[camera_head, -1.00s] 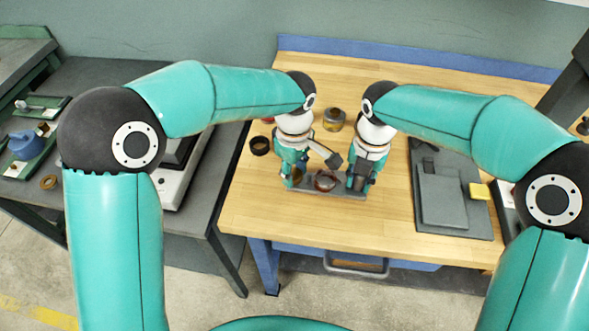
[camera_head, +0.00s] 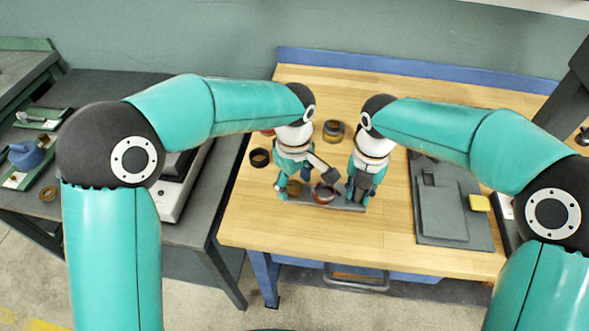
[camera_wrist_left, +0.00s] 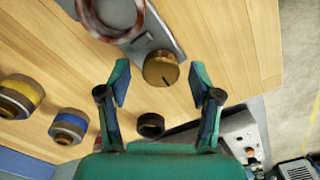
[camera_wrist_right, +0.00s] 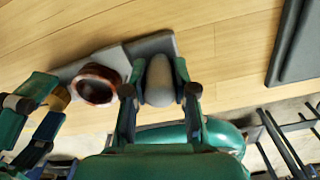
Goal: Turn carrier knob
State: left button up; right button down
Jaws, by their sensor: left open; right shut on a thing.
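The carrier fixture is a grey bar (camera_head: 345,206) near the front of the wooden table. A brass knob (camera_wrist_left: 160,70) with a dark mark sits at its left end, and a copper-brown ring (camera_head: 325,193) stands in its middle. My left gripper (camera_wrist_left: 160,80) is open, its fingers on either side of the knob, with gaps visible. My right gripper (camera_wrist_right: 160,92) is shut on a grey rounded block (camera_wrist_right: 159,80) at the bar's right end. The knob also shows in the right wrist view (camera_wrist_right: 59,97), partly hidden by my left fingers.
A grey plate (camera_head: 445,205) with a yellow block (camera_head: 479,202) lies to the right. A side bench (camera_head: 195,225) stands on the left. The table between fixture and plate is clear.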

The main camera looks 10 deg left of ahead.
aim_at(294, 186)
pick_arm(q)
notch_tip(294, 186, up, 12)
jog(key=shift+f, duration=0.2)
dwell(0.4)
notch_tip(294, 186, down, 12)
jog(key=n, duration=0.2)
jog(key=shift+n, duration=0.4)
dwell(0.3)
jog(key=c, duration=1.1)
jog(key=shift+m, duration=0.3)
jog(key=shift+c, duration=0.2)
